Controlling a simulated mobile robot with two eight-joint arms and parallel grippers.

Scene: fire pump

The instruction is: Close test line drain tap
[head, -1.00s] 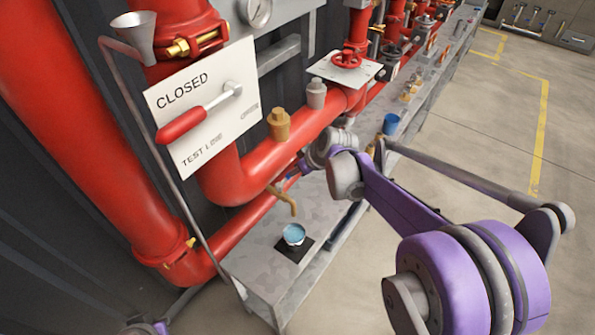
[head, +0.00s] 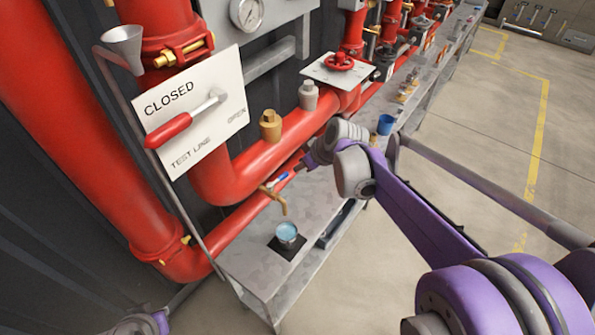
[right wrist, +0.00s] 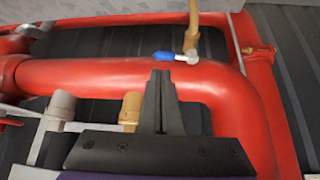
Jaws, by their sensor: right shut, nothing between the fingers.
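The drain tap is a brass spout (head: 280,201) with a blue lever (head: 278,179), low on the red pipe. In the right wrist view the blue lever (right wrist: 170,57) points left along the pipe, across the brass spout (right wrist: 192,30). My right gripper (head: 299,167) is shut and empty, just right of the lever. In the right wrist view its closed fingertips (right wrist: 162,74) appear just below the lever; I cannot tell whether they touch it. A purple part of my left arm shows at the bottom left; its gripper is out of view.
A metal cup of blue liquid (head: 287,232) stands under the spout on a grey bench (head: 250,262). The test line sign (head: 205,135) has a red-handled lever (head: 168,130) pointing towards CLOSED. A brass plug (head: 270,126) and a grey plug (head: 309,95) stand on the pipe above.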

